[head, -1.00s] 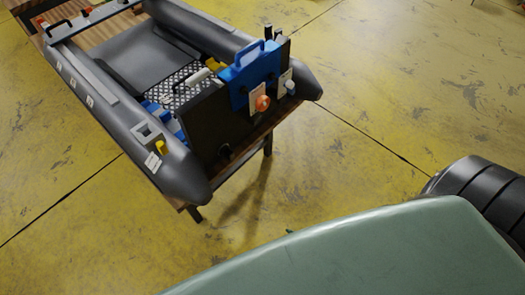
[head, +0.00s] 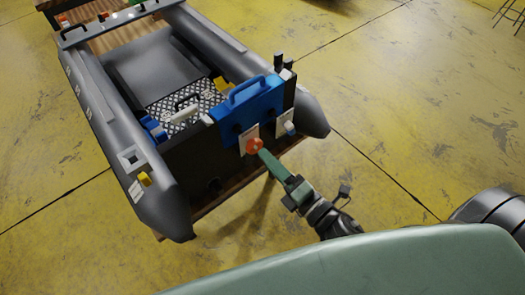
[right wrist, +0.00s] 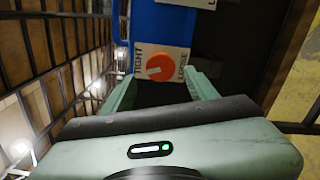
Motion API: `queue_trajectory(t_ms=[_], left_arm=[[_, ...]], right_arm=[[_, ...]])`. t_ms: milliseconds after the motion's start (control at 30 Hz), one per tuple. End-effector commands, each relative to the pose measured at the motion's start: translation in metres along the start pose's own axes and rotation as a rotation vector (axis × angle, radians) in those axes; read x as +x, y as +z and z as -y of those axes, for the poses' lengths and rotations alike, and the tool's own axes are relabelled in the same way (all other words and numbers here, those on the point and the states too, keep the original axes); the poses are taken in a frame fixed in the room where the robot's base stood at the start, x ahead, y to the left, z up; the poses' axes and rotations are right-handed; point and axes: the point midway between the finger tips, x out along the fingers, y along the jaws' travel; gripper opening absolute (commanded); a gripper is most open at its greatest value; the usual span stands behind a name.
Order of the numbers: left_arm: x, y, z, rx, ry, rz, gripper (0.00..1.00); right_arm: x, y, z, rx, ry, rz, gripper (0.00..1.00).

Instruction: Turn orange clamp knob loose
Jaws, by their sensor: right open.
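The orange clamp knob (head: 254,146) sits on a white plate (head: 247,134) on the blue clamp bracket (head: 250,98) at the boat's stern. My left gripper is out of view.
A second white plate with a pale knob (head: 289,127) is to the right on the bracket. The grey inflatable boat (head: 160,190) rests on a wooden stand (head: 282,158). Yellow floor (head: 400,100) is open to the right.

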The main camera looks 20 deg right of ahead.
Motion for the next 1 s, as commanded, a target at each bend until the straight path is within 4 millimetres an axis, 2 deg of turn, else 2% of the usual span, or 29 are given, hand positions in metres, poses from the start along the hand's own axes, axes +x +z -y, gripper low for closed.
queue_trajectory(t_ms=[33,267,300,400,567,633,800,1000], left_arm=[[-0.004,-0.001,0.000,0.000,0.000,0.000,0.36],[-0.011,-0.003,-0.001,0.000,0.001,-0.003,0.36],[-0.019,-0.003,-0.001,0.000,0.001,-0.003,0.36],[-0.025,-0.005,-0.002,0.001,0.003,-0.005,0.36],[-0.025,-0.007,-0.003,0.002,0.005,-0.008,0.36],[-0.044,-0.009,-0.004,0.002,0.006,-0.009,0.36],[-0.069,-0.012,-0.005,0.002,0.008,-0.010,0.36],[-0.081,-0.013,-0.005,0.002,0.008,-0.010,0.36]], right_arm=[[0.012,0.001,-0.003,-0.002,0.003,0.000,0.58],[0.059,0.001,-0.002,0.001,0.002,0.000,0.58],[0.056,0.001,-0.004,0.133,-0.003,0.000,0.58],[0.055,0.001,-0.002,0.449,-0.004,0.000,0.58],[0.054,0.000,0.001,0.923,-0.003,-0.001,0.58],[0.054,0.002,-0.007,1.134,-0.006,0.002,0.58],[0.055,0.003,-0.006,1.646,-0.004,0.002,0.58],[0.054,0.001,-0.002,2.162,-0.003,0.002,0.58]])
